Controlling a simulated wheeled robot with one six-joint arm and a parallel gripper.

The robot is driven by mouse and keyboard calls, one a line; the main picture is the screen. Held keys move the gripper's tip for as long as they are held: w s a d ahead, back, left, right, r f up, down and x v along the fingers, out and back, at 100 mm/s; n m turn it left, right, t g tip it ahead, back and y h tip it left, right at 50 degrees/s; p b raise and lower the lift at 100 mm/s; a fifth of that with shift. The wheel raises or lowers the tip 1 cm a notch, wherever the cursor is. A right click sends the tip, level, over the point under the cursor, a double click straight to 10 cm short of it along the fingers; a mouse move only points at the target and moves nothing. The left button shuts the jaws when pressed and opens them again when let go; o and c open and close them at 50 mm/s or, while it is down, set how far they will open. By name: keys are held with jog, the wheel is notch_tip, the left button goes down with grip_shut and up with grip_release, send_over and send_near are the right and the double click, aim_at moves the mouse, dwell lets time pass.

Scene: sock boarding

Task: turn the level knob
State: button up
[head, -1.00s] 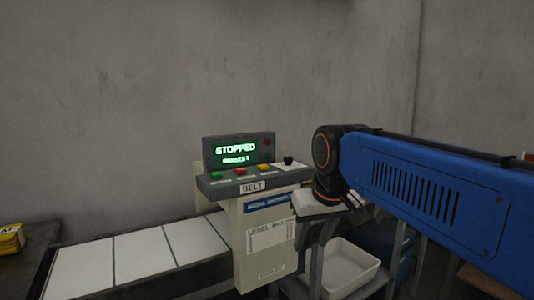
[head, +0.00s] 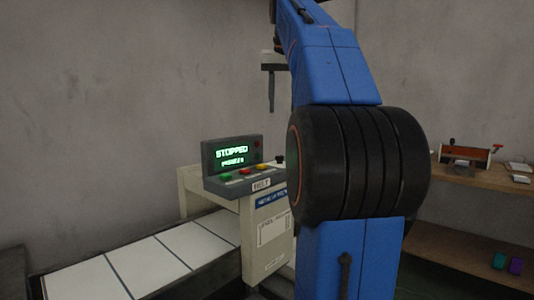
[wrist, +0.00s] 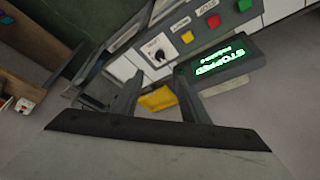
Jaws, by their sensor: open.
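The level knob is a small black knob on a white dial plate at the right end of the belt console. It shows in the head view (head: 280,160) beside my arm, and in the wrist view (wrist: 158,57) just beyond the fingertips. My gripper (wrist: 160,82) is open and empty, its two fingers spread. In the head view my gripper (head: 271,107) points down and hangs above and behind the console, clear of the knob. The console screen (head: 233,154) reads STOPPED in green; its smaller second line is not legible.
Green (head: 226,177), red (head: 244,171) and yellow (head: 260,167) buttons sit left of the knob. A belt with white panels (head: 130,265) runs left. A yellow object (wrist: 158,98) shows between my fingers in the wrist view. A wooden shelf (head: 480,177) stands right.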

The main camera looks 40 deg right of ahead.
aim_at(280, 157)
jog(key=x, duration=1.7)
jog(key=shift+w+d+f, duration=0.1)
jog(key=c, duration=1)
